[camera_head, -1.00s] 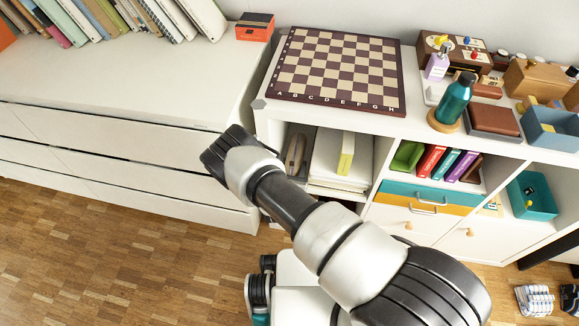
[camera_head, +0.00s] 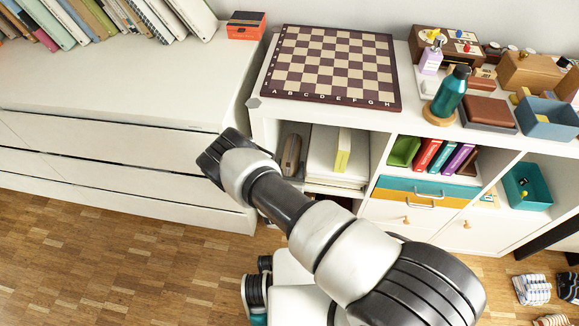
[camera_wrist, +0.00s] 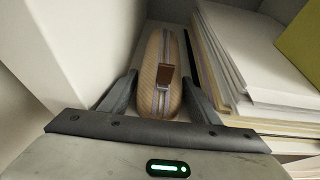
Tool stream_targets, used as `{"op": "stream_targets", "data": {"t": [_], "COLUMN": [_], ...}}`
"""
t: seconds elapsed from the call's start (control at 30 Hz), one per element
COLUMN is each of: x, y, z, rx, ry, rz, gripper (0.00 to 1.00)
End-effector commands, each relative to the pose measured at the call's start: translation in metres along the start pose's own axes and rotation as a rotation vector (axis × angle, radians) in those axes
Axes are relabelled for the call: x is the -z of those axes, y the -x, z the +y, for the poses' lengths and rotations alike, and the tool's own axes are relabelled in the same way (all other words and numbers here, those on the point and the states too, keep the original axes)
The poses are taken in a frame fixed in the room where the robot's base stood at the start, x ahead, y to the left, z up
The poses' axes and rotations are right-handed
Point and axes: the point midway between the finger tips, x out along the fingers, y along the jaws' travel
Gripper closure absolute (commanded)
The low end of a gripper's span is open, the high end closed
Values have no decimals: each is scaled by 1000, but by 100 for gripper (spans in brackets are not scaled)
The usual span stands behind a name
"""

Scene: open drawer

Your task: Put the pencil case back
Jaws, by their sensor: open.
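The pencil case (camera_wrist: 150,92), tan and rounded with a grey zip and a brown tab, stands on edge in the left shelf compartment. It also shows in the head view (camera_head: 291,155), beside the stack of paper. In the wrist view my gripper (camera_wrist: 160,80) is open, with one finger on each side of the case's near end. I cannot tell whether either finger touches it. In the head view the gripper is hidden behind my arm.
A paper stack (camera_wrist: 250,60) with a yellow-green book (camera_head: 343,150) stands close on the right. The compartment's white wall (camera_wrist: 85,45) is close on the left. A chessboard (camera_head: 330,66) lies on the shelf top, and a white dresser (camera_head: 110,95) stands left.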

Motion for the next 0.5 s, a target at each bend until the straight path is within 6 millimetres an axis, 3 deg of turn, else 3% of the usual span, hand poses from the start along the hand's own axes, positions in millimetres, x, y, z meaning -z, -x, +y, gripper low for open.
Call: {"op": "stream_targets", "data": {"t": [0.17,0.5], "x": [-4,-4], "y": [26,96], "z": [1,1], "rx": [-2,-3], "ry": [3,2], "rz": [3,1], "gripper": [44,44]}}
